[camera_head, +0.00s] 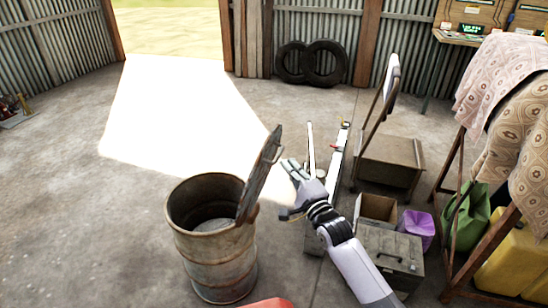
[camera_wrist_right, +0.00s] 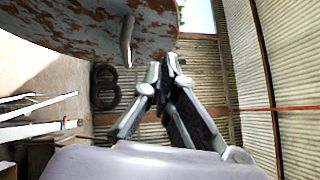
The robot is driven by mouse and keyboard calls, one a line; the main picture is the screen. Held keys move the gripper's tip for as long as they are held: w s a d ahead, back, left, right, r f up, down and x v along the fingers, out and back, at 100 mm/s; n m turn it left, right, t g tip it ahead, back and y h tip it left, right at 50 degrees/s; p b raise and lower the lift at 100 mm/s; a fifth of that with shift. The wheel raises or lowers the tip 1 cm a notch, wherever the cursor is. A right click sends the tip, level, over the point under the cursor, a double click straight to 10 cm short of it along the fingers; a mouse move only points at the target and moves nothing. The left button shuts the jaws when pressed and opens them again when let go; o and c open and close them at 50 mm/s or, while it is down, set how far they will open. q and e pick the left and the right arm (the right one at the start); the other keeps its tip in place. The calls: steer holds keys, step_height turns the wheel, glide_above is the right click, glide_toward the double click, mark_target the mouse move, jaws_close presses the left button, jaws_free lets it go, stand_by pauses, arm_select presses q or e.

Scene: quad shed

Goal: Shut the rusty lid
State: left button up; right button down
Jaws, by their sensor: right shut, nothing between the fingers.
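The rusty lid (camera_head: 262,172) stands raised and nearly upright at the right side of the rim of a rusty barrel (camera_head: 213,250). The barrel's top is open and something pale shows inside. My right gripper (camera_head: 290,167) is just right of the lid, shut and empty. In the right wrist view the rusty lid (camera_wrist_right: 75,18) fills the upper left with flaking paint, and its bar handle (camera_wrist_right: 127,42) hangs close to the left of my shut right gripper (camera_wrist_right: 168,68). I cannot tell whether they touch. My left gripper is not in view.
Wooden boxes (camera_head: 390,160), a grey chest (camera_head: 392,262) and a purple item (camera_head: 416,228) stand right of my right arm. Two tyres (camera_head: 311,62) lean on the back wall. A red object (camera_head: 268,303) shows at the bottom edge. The floor left of the barrel is clear.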

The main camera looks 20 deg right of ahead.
mark_target(266, 146)
steer(key=shift+w+a+r+p, duration=0.2)
steer(key=shift+w+a+r, duration=0.1)
steer(key=shift+w+a, duration=0.65)
steer(key=shift+w+a+r+p, duration=0.2)
steer(key=shift+w+a+r, duration=0.1)
steer(key=shift+w+a, duration=0.6)
